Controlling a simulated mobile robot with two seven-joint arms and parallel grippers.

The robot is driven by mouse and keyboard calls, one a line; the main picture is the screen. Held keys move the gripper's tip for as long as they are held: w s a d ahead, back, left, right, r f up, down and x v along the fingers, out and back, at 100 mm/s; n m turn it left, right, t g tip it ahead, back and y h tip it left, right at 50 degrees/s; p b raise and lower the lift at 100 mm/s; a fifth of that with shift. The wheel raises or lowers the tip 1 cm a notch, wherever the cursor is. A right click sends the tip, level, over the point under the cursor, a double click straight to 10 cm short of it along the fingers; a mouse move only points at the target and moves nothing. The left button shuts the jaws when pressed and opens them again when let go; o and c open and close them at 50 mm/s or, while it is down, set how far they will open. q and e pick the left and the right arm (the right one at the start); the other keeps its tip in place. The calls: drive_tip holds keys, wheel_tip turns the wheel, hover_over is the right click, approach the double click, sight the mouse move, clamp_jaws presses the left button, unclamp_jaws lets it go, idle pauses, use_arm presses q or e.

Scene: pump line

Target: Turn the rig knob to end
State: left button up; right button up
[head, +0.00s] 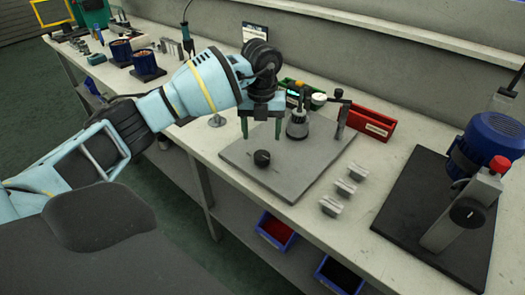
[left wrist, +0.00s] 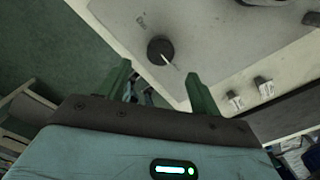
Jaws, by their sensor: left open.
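The rig knob (head: 262,158) is a small round black knob on a flat grey plate (head: 240,152) on the bench. In the left wrist view the knob (left wrist: 160,48) shows a white pointer line running toward the lower right. My left gripper (head: 261,130) points down above the plate, behind the knob in the head view, with its two green fingers apart. In the left wrist view the open fingers (left wrist: 160,85) are empty, and the knob lies beyond their tips, apart from them. My right gripper is not in view.
A red bin (head: 371,122) is behind. Several grey blocks (head: 345,187) lie right of the plate. A blue motor (head: 490,145) sits on a black base (head: 405,215) at the right.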

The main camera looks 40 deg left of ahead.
sight(262, 155)
use_arm(q)
wheel_tip(262, 155, down, 8)
drive_tip(key=shift+r, duration=0.15)
idle(0.3)
drive_tip(key=c, duration=1)
drive_tip(key=shift+o, duration=0.2)
